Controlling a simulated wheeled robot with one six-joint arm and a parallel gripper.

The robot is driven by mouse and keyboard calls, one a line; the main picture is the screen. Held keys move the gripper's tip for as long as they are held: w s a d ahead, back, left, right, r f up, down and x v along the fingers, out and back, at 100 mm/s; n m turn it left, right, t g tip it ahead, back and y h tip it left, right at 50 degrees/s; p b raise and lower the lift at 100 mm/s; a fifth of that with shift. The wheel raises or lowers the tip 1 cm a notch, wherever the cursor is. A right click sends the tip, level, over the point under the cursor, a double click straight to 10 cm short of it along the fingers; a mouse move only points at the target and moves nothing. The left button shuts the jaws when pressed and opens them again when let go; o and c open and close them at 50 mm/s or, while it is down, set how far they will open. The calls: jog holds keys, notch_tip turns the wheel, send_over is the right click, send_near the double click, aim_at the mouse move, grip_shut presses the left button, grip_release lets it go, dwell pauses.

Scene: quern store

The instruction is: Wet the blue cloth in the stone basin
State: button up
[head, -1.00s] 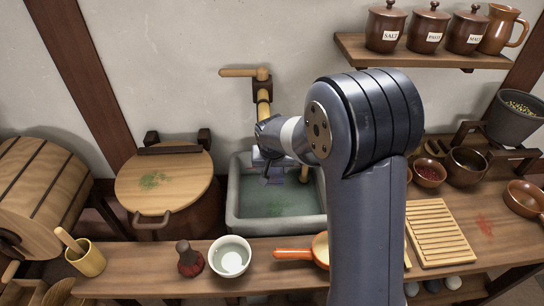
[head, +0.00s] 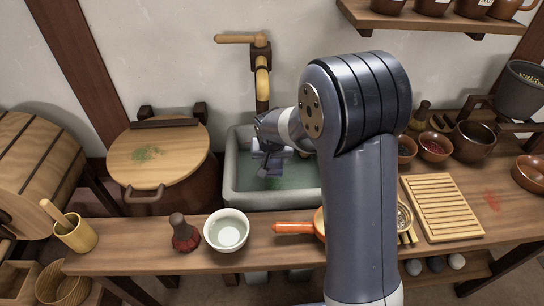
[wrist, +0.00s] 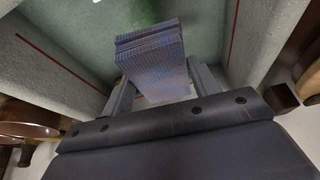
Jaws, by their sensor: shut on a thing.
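The stone basin (head: 232,190) is a grey trough against the wall, with greenish water inside. My gripper (head: 270,165) reaches down into the basin's opening. It is shut on the blue cloth (wrist: 150,55), a folded checked stack that sits between the two fingers in the wrist view. The cloth (head: 270,158) shows only in small part in the head view, behind my gripper. The basin wall (wrist: 50,65) and greenish floor surround the cloth in the wrist view. I cannot tell whether the cloth touches the water.
A wooden tap (head: 262,80) stands on the wall above the basin. A lidded barrel (head: 165,165) is to the left.

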aim_at(272, 160)
jog(key=shift+f+b, duration=2.45)
jog(key=shift+f, duration=0.65)
jog(key=shift+r+p, duration=4.1)
jog(key=shift+r, duration=2.15)
notch_tip(272, 160, up, 4)
jog(key=shift+p, duration=1.25)
